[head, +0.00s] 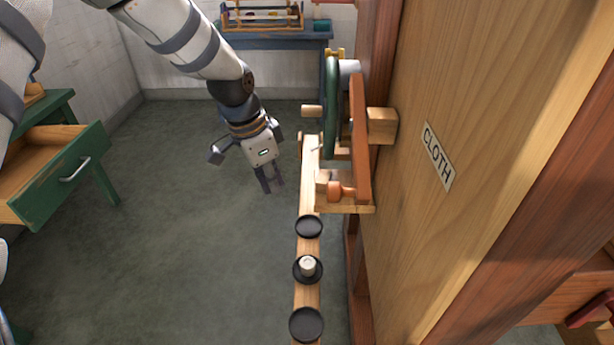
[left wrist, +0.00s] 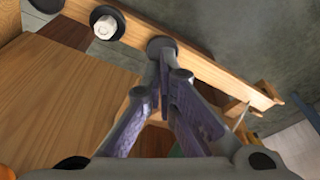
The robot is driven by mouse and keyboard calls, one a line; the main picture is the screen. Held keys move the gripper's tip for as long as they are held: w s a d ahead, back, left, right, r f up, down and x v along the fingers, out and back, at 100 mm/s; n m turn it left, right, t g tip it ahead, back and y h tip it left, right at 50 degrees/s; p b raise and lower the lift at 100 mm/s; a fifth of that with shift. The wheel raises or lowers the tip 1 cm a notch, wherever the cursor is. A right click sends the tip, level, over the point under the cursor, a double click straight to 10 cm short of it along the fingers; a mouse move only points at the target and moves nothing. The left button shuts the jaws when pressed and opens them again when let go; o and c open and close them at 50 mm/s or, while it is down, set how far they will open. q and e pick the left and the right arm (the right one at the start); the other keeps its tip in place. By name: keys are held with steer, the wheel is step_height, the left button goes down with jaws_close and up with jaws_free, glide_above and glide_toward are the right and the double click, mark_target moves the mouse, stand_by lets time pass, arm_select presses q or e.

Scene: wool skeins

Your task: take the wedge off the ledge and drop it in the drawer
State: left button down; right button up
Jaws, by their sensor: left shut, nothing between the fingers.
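A small pale wooden block, which looks like the wedge (head: 322,181), sits at the left end of the small wooden ledge (head: 352,209) on the side of the big wooden frame in the head view. A rounded orange-brown piece (head: 341,191) is beside it. My left gripper (head: 273,187) is shut and empty, pointing down, to the left of the ledge and apart from it. Its closed purple-padded fingers (left wrist: 170,90) fill the middle of the left wrist view, where I cannot make out the wedge for sure. The green-fronted drawer (head: 50,187) is pulled open at the left. My right gripper is out of view.
A narrow wooden rail (head: 306,250) with black discs runs below the ledge; a white piece (head: 307,264) stands on one disc. A green wheel (head: 331,110) rises behind the ledge. A panel reads CLOTH (head: 437,156). Open floor lies between drawer and rail.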

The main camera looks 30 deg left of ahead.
mark_target(317, 182)
arm_select(q)
steer(key=w+d, duration=0.1)
steer(key=w, duration=0.1)
steer(key=w+d, duration=0.2)
steer(key=w, duration=0.1)
steer(key=w+d+b, duration=0.1)
steer(key=w+d, duration=0.1)
steer(key=shift+w+d+f, duration=0.25)
steer(key=shift+w+f, duration=0.1)
steer(key=shift+f, duration=0.45)
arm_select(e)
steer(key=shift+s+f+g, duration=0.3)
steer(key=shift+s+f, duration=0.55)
arm_select(q)
steer(key=shift+f, duration=0.1)
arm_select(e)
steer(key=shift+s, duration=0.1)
